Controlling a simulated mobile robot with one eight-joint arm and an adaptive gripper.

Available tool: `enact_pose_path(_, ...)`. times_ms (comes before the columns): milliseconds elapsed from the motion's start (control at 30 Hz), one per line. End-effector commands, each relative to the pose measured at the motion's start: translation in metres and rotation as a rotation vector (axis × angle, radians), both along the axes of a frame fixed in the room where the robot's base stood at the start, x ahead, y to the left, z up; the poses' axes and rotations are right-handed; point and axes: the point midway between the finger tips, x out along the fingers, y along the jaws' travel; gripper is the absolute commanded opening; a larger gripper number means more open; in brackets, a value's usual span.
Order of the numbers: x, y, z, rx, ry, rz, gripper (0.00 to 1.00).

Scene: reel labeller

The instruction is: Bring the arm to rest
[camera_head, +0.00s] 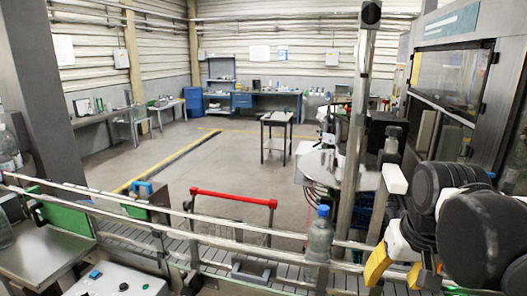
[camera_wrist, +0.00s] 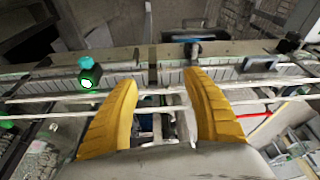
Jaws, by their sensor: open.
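My gripper (camera_head: 396,270) hangs at the lower right in the head view, beside my dark, rounded arm links. Its two yellow fingers stand apart, with nothing held between them. In the wrist view my gripper (camera_wrist: 162,80) also shows open, with the fingers spread over the conveyor rails. A clear bottle with a blue cap (camera_head: 320,236) stands upright on the conveyor, to the left of my gripper and apart from it. A bottle with a teal cap (camera_wrist: 88,72) shows left of the fingers in the wrist view.
The conveyor (camera_head: 215,255) with metal guide rails runs across the front. A red-handled cart (camera_head: 233,198) stands behind it. A large machine (camera_head: 455,90) fills the right side. Open floor lies beyond.

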Motion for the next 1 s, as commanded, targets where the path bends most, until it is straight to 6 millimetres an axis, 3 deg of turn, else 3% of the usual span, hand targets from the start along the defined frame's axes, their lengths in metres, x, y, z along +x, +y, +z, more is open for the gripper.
enact_pose_path(33,-0.007,0.008,-0.046,-0.004,-0.029,0.017,0.58)
enact_pose_path(200,-0.025,0.028,-0.133,-0.014,-0.132,0.064,0.58)
enact_pose_path(400,-0.042,0.047,-0.223,-0.019,-0.243,0.112,0.58)
enact_pose_path(500,-0.048,0.053,-0.250,-0.019,-0.281,0.128,0.58)
enact_pose_path(667,-0.051,0.058,-0.268,-0.019,-0.310,0.140,0.58)
enact_pose_path(1000,-0.051,0.058,-0.266,-0.019,-0.314,0.141,0.58)
